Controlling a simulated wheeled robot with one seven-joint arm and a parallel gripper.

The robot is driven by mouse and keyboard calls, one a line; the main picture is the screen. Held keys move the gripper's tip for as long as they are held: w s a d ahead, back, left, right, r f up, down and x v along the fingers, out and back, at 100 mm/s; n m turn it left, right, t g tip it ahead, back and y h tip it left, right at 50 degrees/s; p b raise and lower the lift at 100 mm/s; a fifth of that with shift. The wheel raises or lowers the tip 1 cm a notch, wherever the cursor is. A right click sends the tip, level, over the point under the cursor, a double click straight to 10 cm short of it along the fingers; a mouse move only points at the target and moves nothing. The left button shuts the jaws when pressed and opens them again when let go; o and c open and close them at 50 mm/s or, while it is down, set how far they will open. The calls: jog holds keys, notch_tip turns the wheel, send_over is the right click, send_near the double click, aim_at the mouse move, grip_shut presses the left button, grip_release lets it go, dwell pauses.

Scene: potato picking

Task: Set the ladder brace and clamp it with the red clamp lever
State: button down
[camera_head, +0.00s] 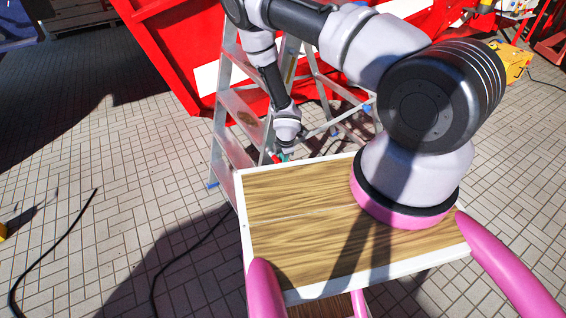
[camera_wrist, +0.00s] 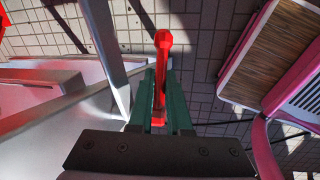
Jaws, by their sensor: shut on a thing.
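The red clamp lever (camera_wrist: 162,42) stands between the green fingers of my gripper (camera_wrist: 159,75) in the wrist view. My gripper is shut on it, and its knobbed end sticks out beyond the fingertips. In the head view my gripper (camera_head: 281,157) is small and reaches down beside the aluminium stepladder (camera_head: 236,108), partly hidden by the wooden top. The ladder stands open. A thin grey bar (camera_head: 329,127) crosses between its legs and may be the brace. In the wrist view a grey metal bar (camera_wrist: 104,45) runs left of the lever; I cannot tell whether the brace is seated.
My wood-topped, white-edged platform (camera_head: 310,250) with pink rails fills the front. A large red container (camera_head: 175,45) stands behind the ladder. A yellow box (camera_head: 512,62) is at the back right.

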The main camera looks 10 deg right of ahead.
jog(key=shift+r+h, duration=0.1)
jog(key=shift+h, duration=0.2)
jog(key=shift+d, duration=0.1)
jog(key=c, duration=1.2)
grip_release()
jog(key=shift+r, duration=0.1)
jog(key=shift+o, duration=0.2)
notch_tip(320, 180, up, 10)
jog(key=s, duration=0.2)
jog(key=shift+a+r, duration=0.25)
jog(key=shift+a, duration=0.1)
